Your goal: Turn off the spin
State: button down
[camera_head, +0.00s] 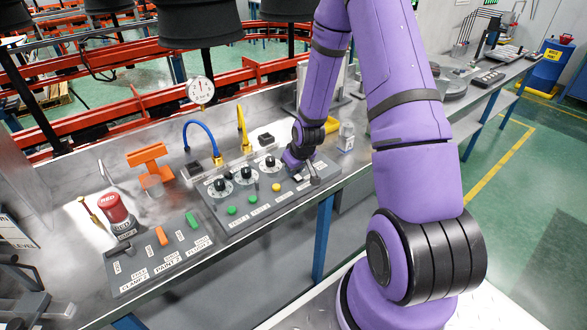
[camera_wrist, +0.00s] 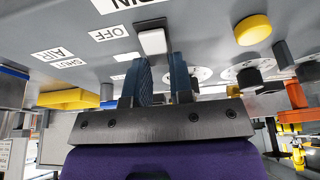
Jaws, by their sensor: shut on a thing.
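The grey control panel (camera_head: 262,202) lies on the metal bench, with black dials, green buttons and a yellow button along it. My gripper (camera_head: 303,172) reaches down at the panel's right end, and my arm partly hides that end. The contact itself is hard to see.
A second panel (camera_head: 160,260) with orange and green switches lies to the left, beside a red button (camera_head: 115,208). Blue (camera_head: 200,134) and yellow (camera_head: 243,128) hoses rise behind the dials. A yellow button (camera_wrist: 252,29) stands right of my fingers in the wrist view.

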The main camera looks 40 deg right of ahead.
dwell(0.3)
jog(key=c, duration=1)
grip_release()
jog(key=v, duration=1)
jog(key=shift+s+r, duration=0.25)
jog(key=shift+r, duration=0.1)
